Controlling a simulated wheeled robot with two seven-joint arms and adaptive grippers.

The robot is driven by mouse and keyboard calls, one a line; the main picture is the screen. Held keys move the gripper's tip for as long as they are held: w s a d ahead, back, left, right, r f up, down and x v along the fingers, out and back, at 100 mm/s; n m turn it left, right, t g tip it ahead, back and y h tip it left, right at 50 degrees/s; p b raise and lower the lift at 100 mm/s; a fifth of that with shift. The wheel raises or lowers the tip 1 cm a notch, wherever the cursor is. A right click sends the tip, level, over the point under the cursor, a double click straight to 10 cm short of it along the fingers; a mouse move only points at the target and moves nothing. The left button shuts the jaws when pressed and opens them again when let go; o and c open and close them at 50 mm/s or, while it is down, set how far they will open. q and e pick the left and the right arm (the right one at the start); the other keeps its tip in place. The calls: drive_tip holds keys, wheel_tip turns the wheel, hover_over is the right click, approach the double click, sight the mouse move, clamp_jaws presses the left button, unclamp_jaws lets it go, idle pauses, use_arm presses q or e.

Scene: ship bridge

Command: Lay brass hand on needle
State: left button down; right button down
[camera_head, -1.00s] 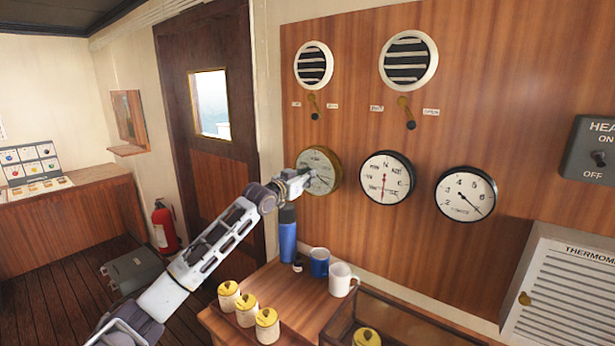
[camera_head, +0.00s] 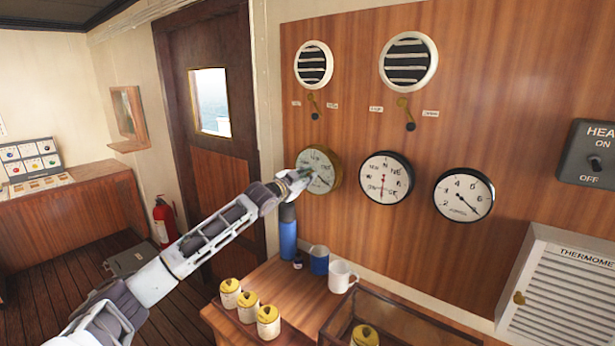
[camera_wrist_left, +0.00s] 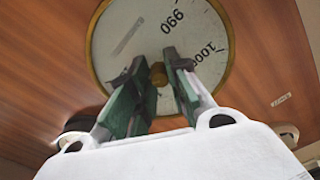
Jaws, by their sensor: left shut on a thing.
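The brass-rimmed barometer (camera_head: 331,180) is the leftmost of three round gauges on the wood panel. A dark needle on its pale face points to the lower right in the head view. My left gripper (camera_head: 308,173) is at the middle of this face. In the left wrist view, its fingers (camera_wrist_left: 157,64) are shut on the small brass centre knob (camera_wrist_left: 158,76). The dial (camera_wrist_left: 205,28) shows 990 and part of a higher number there, with a grey bar at upper left. I cannot clearly make out the brass hand behind the fingers. My right gripper is not in view.
Under the barometer, a shelf holds a blue bottle (camera_head: 288,236), a blue mug (camera_head: 319,260), a white mug (camera_head: 342,276) and several yellow-lidded jars (camera_head: 247,306).

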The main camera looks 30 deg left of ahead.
use_arm(q)
drive_tip(key=shift+f, duration=0.15)
drive_tip(key=c, duration=1.3)
unclamp_jaws()
drive_tip(key=shift+s, duration=0.1)
drive_tip(key=shift+s, duration=0.1)
drive_tip(key=s, duration=1.1)
drive_tip(key=shift+s+a, duration=0.25)
drive_tip(key=shift+a, duration=0.2)
idle(0.6)
